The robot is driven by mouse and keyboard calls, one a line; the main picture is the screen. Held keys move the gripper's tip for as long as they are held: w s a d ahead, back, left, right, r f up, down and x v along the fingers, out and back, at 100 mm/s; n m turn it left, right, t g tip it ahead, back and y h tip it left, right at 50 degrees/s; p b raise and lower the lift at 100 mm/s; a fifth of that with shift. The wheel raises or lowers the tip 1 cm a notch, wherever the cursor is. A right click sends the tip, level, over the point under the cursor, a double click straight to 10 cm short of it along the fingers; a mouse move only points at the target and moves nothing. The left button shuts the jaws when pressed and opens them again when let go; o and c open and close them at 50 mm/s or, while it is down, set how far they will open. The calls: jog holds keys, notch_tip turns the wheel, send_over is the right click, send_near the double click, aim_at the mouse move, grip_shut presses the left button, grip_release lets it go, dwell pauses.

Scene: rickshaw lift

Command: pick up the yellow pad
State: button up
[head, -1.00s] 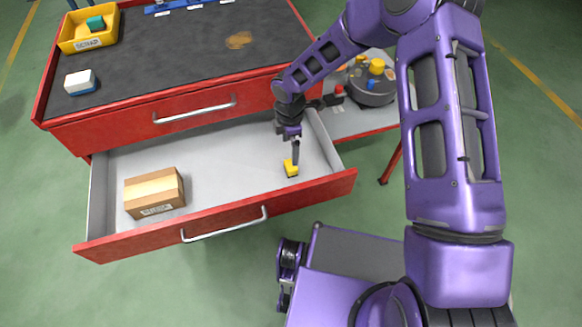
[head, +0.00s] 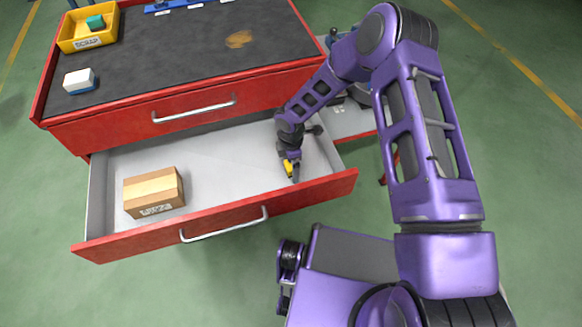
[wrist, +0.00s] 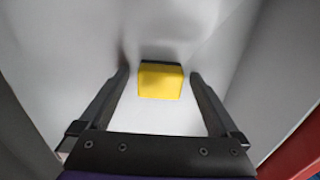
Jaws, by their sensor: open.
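The yellow pad (wrist: 160,82) is a small block with a dark edge along its far side, lying on the floor of the open lower drawer (head: 225,150). In the wrist view it sits between and slightly beyond the tips of my gripper (wrist: 159,75), whose two dark fingers are spread with a gap on each side. In the head view the pad (head: 288,167) is mostly hidden behind my gripper (head: 291,172), which points down into the right part of the drawer. I cannot tell the exact height of the fingertips above the drawer floor.
A cardboard box (head: 154,192) lies in the drawer's left part. The drawer's red front (head: 120,246) and right wall bound my gripper closely. A white and blue block (head: 80,81) and a yellow scrap bin (head: 88,44) with a teal block stand on the dark worktop.

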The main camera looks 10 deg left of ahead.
aim_at(291, 165)
jog(key=c, duration=1.4)
notch_tip(291, 165, up, 10)
jog(key=shift+r+p, duration=0.1)
jog(key=shift+p, duration=0.25)
jog(key=shift+c, duration=0.2)
